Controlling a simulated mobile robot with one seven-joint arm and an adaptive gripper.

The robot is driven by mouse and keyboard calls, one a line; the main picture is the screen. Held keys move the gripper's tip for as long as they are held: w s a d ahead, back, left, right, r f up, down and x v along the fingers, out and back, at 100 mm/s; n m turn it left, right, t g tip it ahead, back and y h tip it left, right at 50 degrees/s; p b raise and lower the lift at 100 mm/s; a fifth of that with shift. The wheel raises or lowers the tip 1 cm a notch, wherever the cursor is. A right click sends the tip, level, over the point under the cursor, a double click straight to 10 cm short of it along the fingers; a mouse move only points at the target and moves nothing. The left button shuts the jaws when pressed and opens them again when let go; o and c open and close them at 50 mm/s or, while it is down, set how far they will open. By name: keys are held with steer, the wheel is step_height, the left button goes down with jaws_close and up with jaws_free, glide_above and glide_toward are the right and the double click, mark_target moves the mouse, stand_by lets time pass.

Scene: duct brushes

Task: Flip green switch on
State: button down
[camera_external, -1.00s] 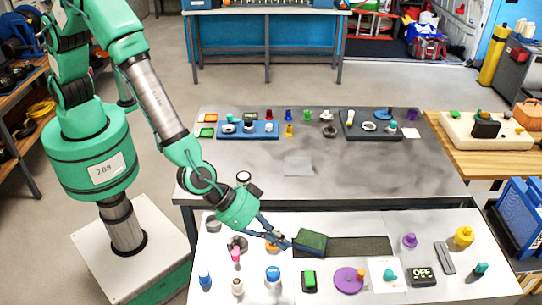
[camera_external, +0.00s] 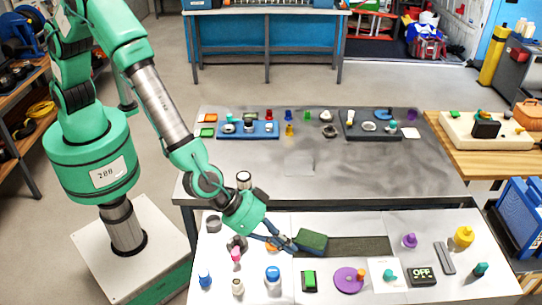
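A small switch with a green top on a black base (camera_external: 309,281) sits on the near white table, below the gripper in the picture. A black panel reading "OFF" (camera_external: 422,275) lies farther right. My gripper (camera_external: 288,244) is low over the near table, its blue fingers at the left end of a dark green block (camera_external: 313,241). Whether the fingers touch or grip that block I cannot tell. The green switch is apart from the fingers and in plain view.
A dark mat (camera_external: 362,246) lies right of the block. A blue-capped bottle (camera_external: 272,276), a purple disc (camera_external: 348,281) and a pink-topped piece (camera_external: 236,255) stand nearby. The grey table (camera_external: 300,190) behind has a wide clear area.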

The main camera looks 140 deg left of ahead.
steer(key=b, duration=0.2)
glide_above(306, 279)
steer(key=a, duration=0.1)
steer(key=f, duration=0.6)
steer(key=shift+s+f, duration=0.1)
steer(key=shift+s, duration=0.25)
steer(key=shift+d+f+b, duration=0.2)
steer(key=shift+f+b, duration=0.15)
steer(key=shift+f, duration=0.8)
steer(key=shift+w+f, duration=0.15)
steer(key=shift+f, duration=0.45)
steer(key=shift+w+d+p, duration=0.15)
steer(key=shift+p, duration=1.6)
steer(key=p, duration=0.4)
steer(key=shift+w+d+f+m+g+y, duration=0.1)
steer(key=shift+d+f+m+g+y, duration=0.1)
steer(key=shift+m+g+y, duration=0.15)
steer(key=shift+a+f, duration=0.1)
steer(key=shift+f, duration=0.1)
